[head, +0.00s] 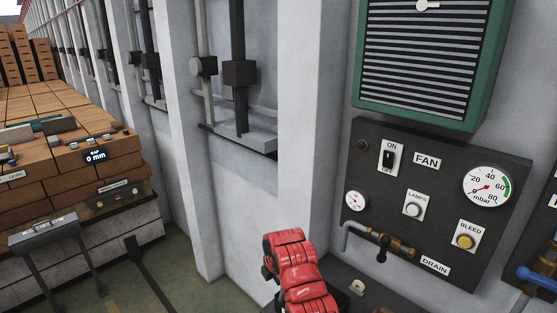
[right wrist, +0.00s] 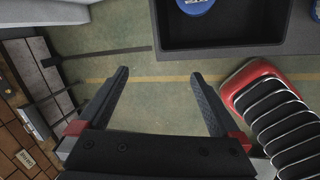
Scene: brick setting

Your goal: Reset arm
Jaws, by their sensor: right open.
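My right arm comes in at the bottom of the head view as a red, jointed shape, with the dark right gripper (head: 268,271) partly hidden at its left side. In the right wrist view the right gripper (right wrist: 160,75) has its two black fingers wide apart, with nothing between them. My left gripper is in neither view.
A dark control panel (head: 430,207) with a FAN switch, gauges and a DRAIN valve (head: 383,241) is on the wall at right, under a green louvred box (head: 430,60). Bricks (head: 100,155) are stacked at left. A black tray (right wrist: 225,45) holds a blue round thing (right wrist: 195,5).

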